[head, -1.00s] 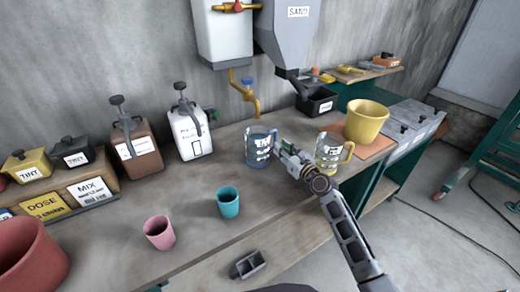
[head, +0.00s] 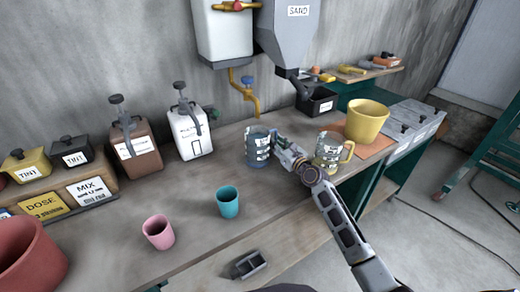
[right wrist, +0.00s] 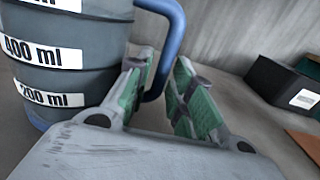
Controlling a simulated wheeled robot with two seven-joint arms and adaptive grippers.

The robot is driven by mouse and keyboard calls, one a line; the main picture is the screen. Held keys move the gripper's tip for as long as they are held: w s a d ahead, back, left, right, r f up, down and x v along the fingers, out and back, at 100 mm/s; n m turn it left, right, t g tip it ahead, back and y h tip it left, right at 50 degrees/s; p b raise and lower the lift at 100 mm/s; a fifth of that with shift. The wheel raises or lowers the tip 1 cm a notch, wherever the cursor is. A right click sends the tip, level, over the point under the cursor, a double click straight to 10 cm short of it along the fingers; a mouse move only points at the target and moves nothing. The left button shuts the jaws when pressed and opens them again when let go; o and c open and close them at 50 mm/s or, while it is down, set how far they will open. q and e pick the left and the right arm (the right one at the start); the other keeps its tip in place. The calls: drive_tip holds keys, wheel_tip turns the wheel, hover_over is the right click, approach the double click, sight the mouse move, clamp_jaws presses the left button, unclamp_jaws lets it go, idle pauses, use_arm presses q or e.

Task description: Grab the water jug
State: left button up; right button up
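The blue-handled water jug (head: 257,151) stands upright on the bench below the brass tap. In the right wrist view its body with white ml labels (right wrist: 62,62) fills the left side, and its blue handle (right wrist: 178,35) curves down towards the gap between my fingers. My right gripper (head: 279,143) is at the jug's handle side. Its green-padded fingers (right wrist: 163,92) are apart, one on each side of the lower handle in the picture; whether they touch it I cannot tell. My left gripper is not in view.
A yellow-handled jug (head: 328,152) stands close to my right gripper, partly beside my arm. A yellow bucket (head: 367,121) is behind it on an orange mat (head: 378,149). A teal cup (head: 228,202) and pink cup (head: 158,232) stand nearer the front. A black bin (head: 318,103) stands behind.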

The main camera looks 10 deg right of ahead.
drive_tip(key=shift+w+a, duration=0.15)
drive_tip(key=shift+w, duration=0.25)
clamp_jaws()
idle(0.4)
drive_tip(key=shift+r, duration=0.15)
